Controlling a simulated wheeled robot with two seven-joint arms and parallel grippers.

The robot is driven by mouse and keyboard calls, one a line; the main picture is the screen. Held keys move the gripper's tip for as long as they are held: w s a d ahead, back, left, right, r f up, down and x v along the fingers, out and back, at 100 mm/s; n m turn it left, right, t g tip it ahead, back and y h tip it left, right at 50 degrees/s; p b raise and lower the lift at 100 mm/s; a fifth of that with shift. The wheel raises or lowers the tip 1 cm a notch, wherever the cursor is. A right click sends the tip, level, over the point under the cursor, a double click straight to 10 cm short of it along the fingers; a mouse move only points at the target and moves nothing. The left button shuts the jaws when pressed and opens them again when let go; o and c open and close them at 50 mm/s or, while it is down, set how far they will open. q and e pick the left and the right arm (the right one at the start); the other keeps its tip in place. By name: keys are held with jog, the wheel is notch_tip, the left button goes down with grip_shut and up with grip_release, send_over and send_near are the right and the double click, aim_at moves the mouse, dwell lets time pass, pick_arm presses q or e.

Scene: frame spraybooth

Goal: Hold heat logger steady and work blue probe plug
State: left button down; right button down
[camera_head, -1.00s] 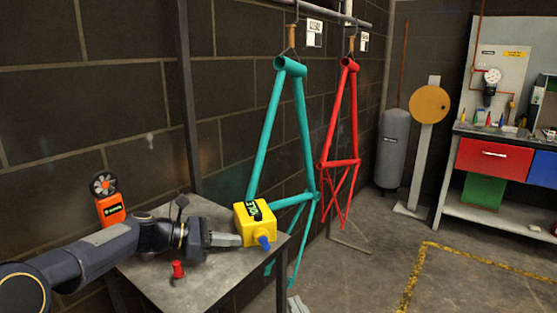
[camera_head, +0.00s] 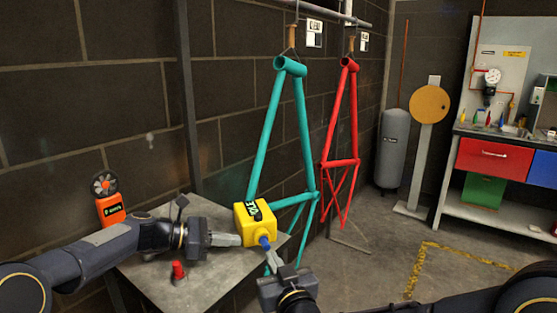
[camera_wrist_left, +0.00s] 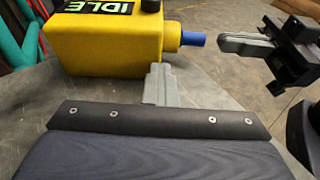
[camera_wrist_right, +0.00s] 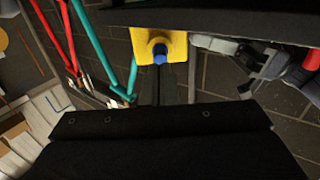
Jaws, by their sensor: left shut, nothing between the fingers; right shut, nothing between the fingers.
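The heat logger is a yellow box (camera_head: 258,222) on the grey table, with a dark label in green letters; in the left wrist view (camera_wrist_left: 105,42) the label reads IDLE. The blue probe plug (camera_head: 264,242) sticks out of its near side and also shows in the left wrist view (camera_wrist_left: 192,39) and the right wrist view (camera_wrist_right: 160,53). My left gripper (camera_head: 240,240) is shut and empty, its tips against or just beside the box. My right gripper (camera_head: 268,250) is shut and empty, its tips close to the plug's end; whether they touch is unclear.
On the grey table (camera_head: 205,290) stand an orange fan meter (camera_head: 109,204) at the back left and a red knob-like piece (camera_head: 178,270) in front of my left arm. Teal (camera_head: 272,130) and red (camera_head: 341,130) bike frames hang behind. The floor to the right is open.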

aim_at(267, 248)
jog(key=shift+x, duration=0.9)
jog(key=shift+x, duration=0.85)
jog(key=v, duration=1.5)
jog(key=shift+s, duration=0.2)
pick_arm(q)
jog(key=c, duration=2.2)
grip_release()
pick_arm(e)
jog(key=shift+d, duration=0.1)
pick_arm(q)
jog(key=c, duration=1.7)
grip_release()
jog(key=v, duration=1.2)
jog(key=shift+a, duration=0.1)
